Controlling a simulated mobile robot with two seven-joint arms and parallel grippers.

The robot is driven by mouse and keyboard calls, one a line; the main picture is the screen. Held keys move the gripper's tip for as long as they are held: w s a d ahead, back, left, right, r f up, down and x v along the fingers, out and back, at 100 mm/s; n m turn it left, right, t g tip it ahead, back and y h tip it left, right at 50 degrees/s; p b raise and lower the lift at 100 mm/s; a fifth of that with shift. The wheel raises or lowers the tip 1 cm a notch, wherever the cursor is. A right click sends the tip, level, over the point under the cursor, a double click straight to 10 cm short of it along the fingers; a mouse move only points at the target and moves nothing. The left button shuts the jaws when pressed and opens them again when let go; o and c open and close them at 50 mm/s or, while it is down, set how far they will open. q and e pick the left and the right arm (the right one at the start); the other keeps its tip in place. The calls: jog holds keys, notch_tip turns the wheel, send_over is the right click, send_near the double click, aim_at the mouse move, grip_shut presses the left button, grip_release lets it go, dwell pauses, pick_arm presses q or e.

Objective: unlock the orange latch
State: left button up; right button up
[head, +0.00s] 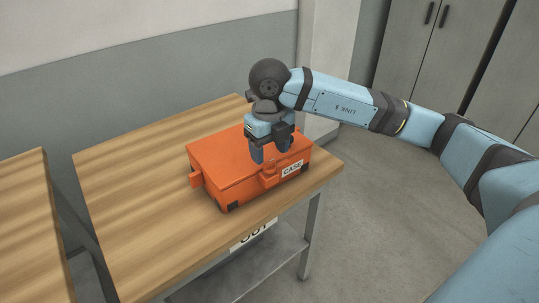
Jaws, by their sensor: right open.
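An orange case (220,161) with a white "CASE" label sits on a wooden table near its front right edge. The orange latch (269,178) is on the front face of the case, left of the label. It is small here, and I cannot tell its exact position. Another orange piece (195,178) sticks out at the case's left side. My right gripper (270,155) points down over the front part of the lid, just above and behind the latch. Its fingers are apart with nothing seen between them. I cannot tell whether they touch the case. My left gripper is out of view.
The wooden table (130,195) is clear to the left of the case. A lower shelf (245,268) and a sign are below its front edge. A second wooden table (25,225) stands at the left across a gap. Grey cabinets (430,50) stand at the back right.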

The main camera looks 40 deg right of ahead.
aim_at(269, 161)
pick_arm(q)
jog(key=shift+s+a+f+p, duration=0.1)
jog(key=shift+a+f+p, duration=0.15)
jog(key=shift+p, duration=0.55)
pick_arm(e)
notch_tip(269, 161, up, 11)
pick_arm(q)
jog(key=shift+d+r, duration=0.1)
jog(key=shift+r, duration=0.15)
